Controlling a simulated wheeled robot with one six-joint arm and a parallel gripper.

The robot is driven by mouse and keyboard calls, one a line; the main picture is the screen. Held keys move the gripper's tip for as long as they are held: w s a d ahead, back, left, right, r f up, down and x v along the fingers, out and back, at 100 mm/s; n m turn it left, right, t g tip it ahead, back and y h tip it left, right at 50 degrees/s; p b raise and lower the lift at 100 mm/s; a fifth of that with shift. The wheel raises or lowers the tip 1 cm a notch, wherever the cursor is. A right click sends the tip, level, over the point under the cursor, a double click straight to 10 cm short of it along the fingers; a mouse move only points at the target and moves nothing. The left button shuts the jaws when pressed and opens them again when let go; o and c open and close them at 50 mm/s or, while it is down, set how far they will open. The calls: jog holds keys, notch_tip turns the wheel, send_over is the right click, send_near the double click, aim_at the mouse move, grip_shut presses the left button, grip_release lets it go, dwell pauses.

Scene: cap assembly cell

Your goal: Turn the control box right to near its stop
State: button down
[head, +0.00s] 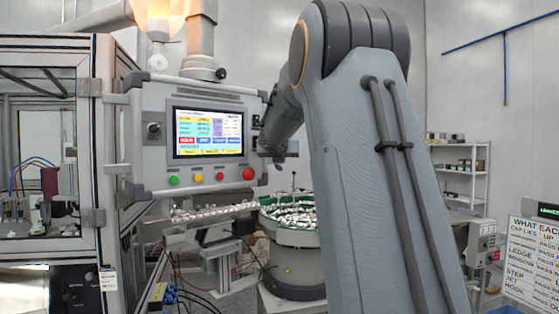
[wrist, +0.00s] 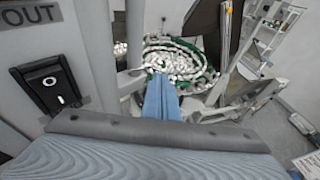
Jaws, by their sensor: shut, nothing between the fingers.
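The control box (head: 205,135) is a grey panel with a lit screen and green, yellow and red buttons. It hangs from a post in the left half of the head view, its face toward the head camera. My gripper's blue fingers (wrist: 161,88) are shut and empty in the wrist view. Just left of them stands a grey upright bar (wrist: 135,40), which looks like the box's side handle; I cannot tell whether they touch. In the head view my arm reaches to the box's right edge, and the fingertips cannot be made out there.
A bowl feeder (head: 290,215) full of small shiny parts stands below and right of the box, with a feed track (head: 210,213) beside it. A framed machine enclosure (head: 90,150) adjoins the box on the left. A shelf (head: 462,165) and sign board (head: 535,255) are at right.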

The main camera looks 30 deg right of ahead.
jog(key=s+d+r, duration=0.2)
jog(key=s+r, duration=0.1)
jog(key=s, duration=0.9)
jog(key=n+t+y+b, duration=0.6)
jog(key=n+y+b, duration=0.3)
jog(key=y, duration=0.3)
send_near(267, 166)
jog(key=w+p, duration=0.2)
jog(key=p, duration=0.1)
jog(key=w+a+p, duration=0.1)
jog(key=w+p, duration=0.2)
jog(key=shift+w+f, duration=0.1)
jog(key=shift+w, duration=0.15)
jog(key=shift+w+f, duration=0.1)
jog(key=shift+w, duration=0.3)
